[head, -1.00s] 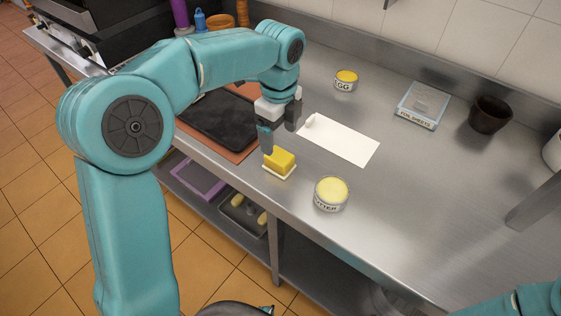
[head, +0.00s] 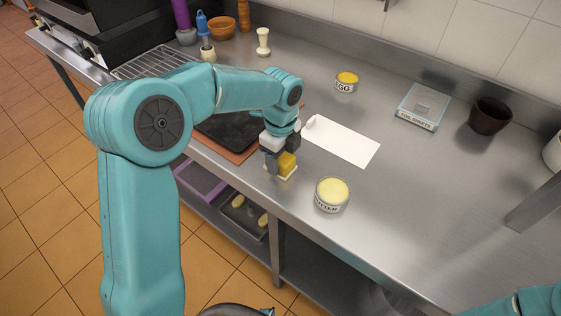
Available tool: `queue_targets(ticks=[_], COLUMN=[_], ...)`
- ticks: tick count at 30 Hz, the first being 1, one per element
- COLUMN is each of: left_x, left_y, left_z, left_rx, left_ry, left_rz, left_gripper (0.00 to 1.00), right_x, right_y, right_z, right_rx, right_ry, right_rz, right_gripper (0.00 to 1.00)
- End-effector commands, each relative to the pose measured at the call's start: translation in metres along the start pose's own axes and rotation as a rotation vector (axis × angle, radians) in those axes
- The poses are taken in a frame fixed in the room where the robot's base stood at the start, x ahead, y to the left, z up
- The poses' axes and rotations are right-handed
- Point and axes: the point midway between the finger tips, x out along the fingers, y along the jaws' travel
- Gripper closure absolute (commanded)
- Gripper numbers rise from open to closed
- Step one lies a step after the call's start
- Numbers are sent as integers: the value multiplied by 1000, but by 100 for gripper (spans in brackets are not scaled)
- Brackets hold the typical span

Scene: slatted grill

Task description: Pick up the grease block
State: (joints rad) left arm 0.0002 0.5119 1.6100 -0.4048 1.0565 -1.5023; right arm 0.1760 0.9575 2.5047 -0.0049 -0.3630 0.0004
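The grease block (head: 287,164) is a yellow block on a small pale dish (head: 283,177) near the front edge of the steel counter. My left gripper (head: 280,158) is lowered at it from above. One dark finger is at the block's left side and the other is behind its upper right, with the jaws still apart. The gripper covers part of the block, and contact cannot be made out. My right arm shows only at the bottom right corner; its gripper is out of view.
A butter tin (head: 332,195) stands close to the right of the block. A white sheet (head: 342,140) lies behind it, and a dark board (head: 228,133) to the left. An egg tin (head: 346,82), a foil sheets box (head: 423,107) and a brown bowl (head: 490,116) stand farther back.

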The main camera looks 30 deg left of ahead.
Motion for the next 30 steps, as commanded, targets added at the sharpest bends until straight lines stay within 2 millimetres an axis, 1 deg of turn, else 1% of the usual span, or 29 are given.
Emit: queue_targets(ticks=[1,2,3,11,14,17,20,23,24,26,27,30], left_x=[0,0,0,-1,-6,-16,-35,-63,-76,-95,-109,-139], left_y=[0,0,0,0,0,-1,-1,-1,-1,-1,-1,-1], left_z=[0,0,0,0,0,0,0,0,0,0,0,0], left_rx=[0,0,0,0,0,0,0,0,-1,0,1,0], left_ry=[0,0,0,0,0,0,0,-1,-1,0,0,0], left_rz=[0,0,0,-1,-2,-3,-5,-8,-8,-8,-8,-6], left_gripper=[61,71,76,76,76,76,76,76,76,76,76,76], right_x=[0,0,0,0,0,-1,-1,-3,-4,-6,-7,-11], right_y=[0,0,0,0,0,0,0,-1,-2,-2,-3,-4], right_z=[0,0,0,0,0,0,0,0,0,0,0,0], right_rx=[0,0,0,0,0,0,0,0,0,0,0,0], right_ry=[0,0,0,0,0,0,0,0,0,0,0,0], right_rz=[0,0,0,0,0,0,0,0,0,0,0,0], right_gripper=[57,57,57,57,57,57,57,57,57,57,57,57])
